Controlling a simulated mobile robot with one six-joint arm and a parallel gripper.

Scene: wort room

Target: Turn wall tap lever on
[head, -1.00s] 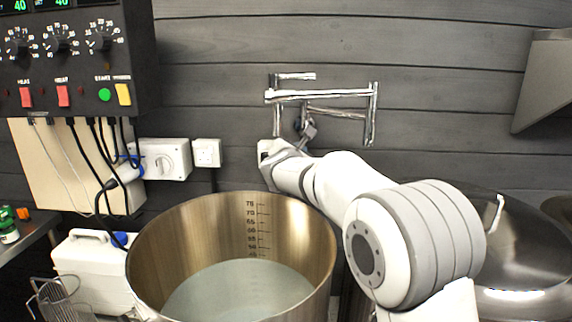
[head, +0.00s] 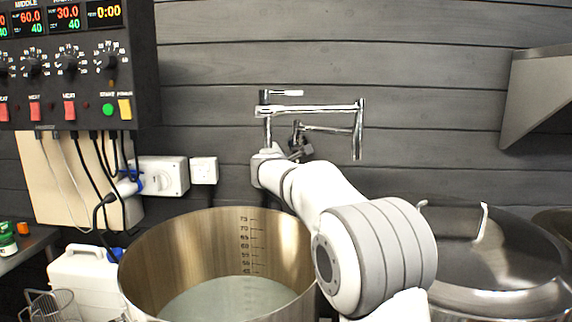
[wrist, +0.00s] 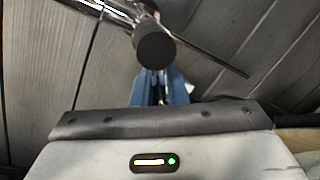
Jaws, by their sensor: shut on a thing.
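The chrome wall tap (head: 318,108) is fixed to the dark plank wall, with jointed tubes and a spout hanging at the right. A short handle with a pale tip (head: 290,93) sticks out to the right at its top. My gripper (head: 299,150) is at the lower part of the tap, below the long tube. In the wrist view its blue fingers (wrist: 160,88) are closed around a thin metal piece, which I take as the tap lever; it is mostly hidden. A dark round end (wrist: 155,48) of a chrome tube lies in front of the fingers.
A big open steel kettle (head: 135,262) with liquid stands below, left of my arm. A lidded steel vessel (head: 490,245) is at the right. A control panel (head: 80,70) with cables, a switch box (head: 165,176) and a white canister (head: 80,275) are at the left.

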